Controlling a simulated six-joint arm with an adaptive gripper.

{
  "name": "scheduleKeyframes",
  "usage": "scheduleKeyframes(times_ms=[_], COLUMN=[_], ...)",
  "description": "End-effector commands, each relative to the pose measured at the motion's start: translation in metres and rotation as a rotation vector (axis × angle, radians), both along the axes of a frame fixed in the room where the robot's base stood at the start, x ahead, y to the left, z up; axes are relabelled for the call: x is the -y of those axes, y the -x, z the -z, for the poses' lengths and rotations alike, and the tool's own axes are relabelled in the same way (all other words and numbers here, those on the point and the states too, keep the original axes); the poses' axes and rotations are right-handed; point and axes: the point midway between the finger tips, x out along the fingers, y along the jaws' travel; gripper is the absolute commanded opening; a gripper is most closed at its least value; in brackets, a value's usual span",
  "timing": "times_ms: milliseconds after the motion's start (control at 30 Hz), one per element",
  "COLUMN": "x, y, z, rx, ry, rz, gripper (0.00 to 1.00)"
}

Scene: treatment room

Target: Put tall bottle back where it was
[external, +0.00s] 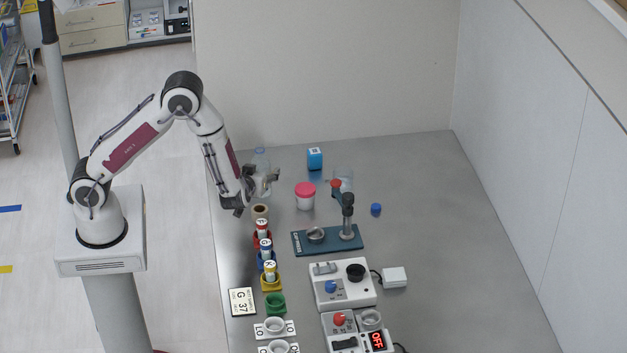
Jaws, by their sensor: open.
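A tall clear bottle with a bluish top (261,158) stands near the far left of the grey table, partly hidden behind my gripper. My gripper (268,182) is open at the table's left edge. Its fingers overlap the lower part of the bottle in the picture. I cannot tell whether they touch it or are around it.
A white jar with a pink lid (305,197) and a blue box (315,158) stand to the right. A teal stand (330,241), a row of coloured holders with vials (267,262) and white devices (343,287) lie nearer. The table's right side (470,260) is mostly clear.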

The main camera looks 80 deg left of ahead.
Motion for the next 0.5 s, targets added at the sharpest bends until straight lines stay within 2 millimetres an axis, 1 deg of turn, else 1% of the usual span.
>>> scheduleKeyframes(times_ms=[167, 500], x=[0.013, 0.048], y=[0.004, 0.019], z=[-0.006, -0.022], rx=[0.001, 0.001], ry=[-0.001, 0.000], rz=[0.003, 0.004], gripper=[0.57, 0.57])
